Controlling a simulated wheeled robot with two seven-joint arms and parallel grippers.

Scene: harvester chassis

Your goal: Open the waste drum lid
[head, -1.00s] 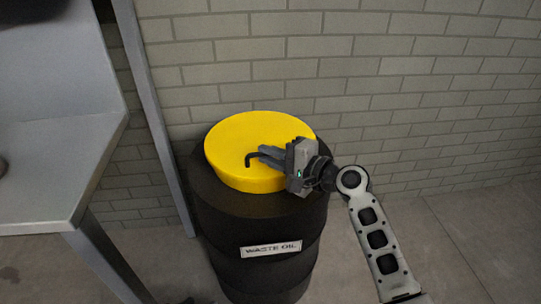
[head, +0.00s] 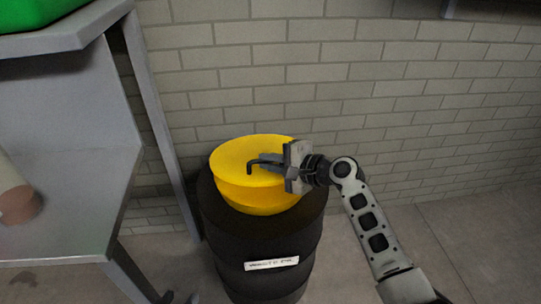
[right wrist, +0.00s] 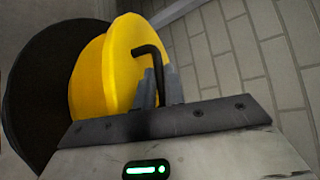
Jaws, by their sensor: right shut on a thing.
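The waste drum (head: 262,237) is black with a white label and stands against the brick wall. Its yellow lid (head: 228,155) is tilted partly up, with a gap in front between it and the yellow rim part (head: 257,199) below. A thin black bent handle (head: 250,164) sticks out from the lid. My right gripper (head: 268,161) is shut on the handle at the lid's right side. In the right wrist view the handle (right wrist: 150,50) shows between the grey fingers, close against the lid (right wrist: 123,60). My left gripper is not in view.
A grey metal table (head: 75,180) stands at the left, with a brownish cylinder (head: 15,195) on it and a green object (head: 45,18) on a shelf above. A metal post (head: 160,130) rises between table and drum. The floor at the right is clear.

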